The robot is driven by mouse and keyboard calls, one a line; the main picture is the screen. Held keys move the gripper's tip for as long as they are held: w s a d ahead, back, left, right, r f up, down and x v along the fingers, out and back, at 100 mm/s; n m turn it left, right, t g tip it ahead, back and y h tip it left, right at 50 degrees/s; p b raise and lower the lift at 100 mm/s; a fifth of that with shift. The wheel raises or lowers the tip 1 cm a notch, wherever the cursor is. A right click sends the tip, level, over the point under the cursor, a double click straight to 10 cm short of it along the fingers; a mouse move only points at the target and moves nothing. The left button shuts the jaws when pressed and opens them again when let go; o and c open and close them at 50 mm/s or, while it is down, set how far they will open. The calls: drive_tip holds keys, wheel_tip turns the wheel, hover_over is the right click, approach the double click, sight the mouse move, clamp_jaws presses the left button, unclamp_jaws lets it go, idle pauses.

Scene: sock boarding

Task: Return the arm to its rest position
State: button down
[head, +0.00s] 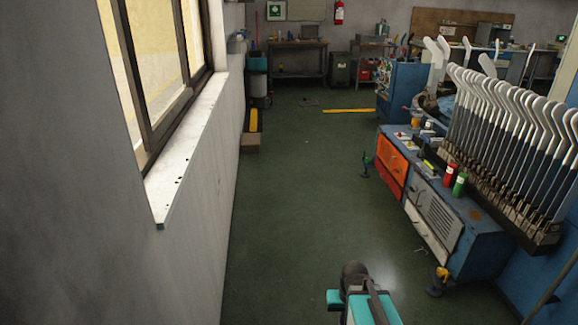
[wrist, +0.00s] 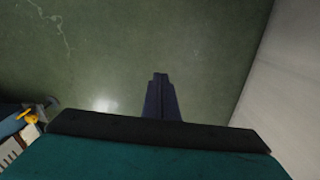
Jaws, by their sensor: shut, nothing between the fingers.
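My gripper (wrist: 160,77) shows in the wrist view as dark fingers, closed together with nothing between them. It points out over bare green floor and touches nothing. In the head view, part of my teal and black arm (head: 362,306) shows at the bottom, right of the middle. The fingers cannot be made out in that view.
A row of white-topped sock boards (head: 510,125) stands on a blue bench (head: 478,250) at the right. A wall with a window sill (head: 185,150) runs along the left. The green floor (head: 300,190) between them is clear. A yellow-topped object (head: 441,277) sits beside the bench.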

drive_tip(key=s+f+g, duration=0.3)
drive_tip(key=s+f, duration=0.7)
drive_tip(key=s, duration=0.2)
drive_tip(key=s+f+g, duration=0.2)
drive_tip(key=s+f, duration=0.8)
drive_tip(key=s, duration=0.3)
wheel_tip(320, 180, up, 14)
drive_tip(key=s+p, duration=0.1)
drive_tip(key=p, duration=1.1)
drive_tip(key=shift+s+a+f+g, duration=0.15)
drive_tip(key=shift+a+f+g, duration=0.1)
drive_tip(key=shift+a+g, duration=0.15)
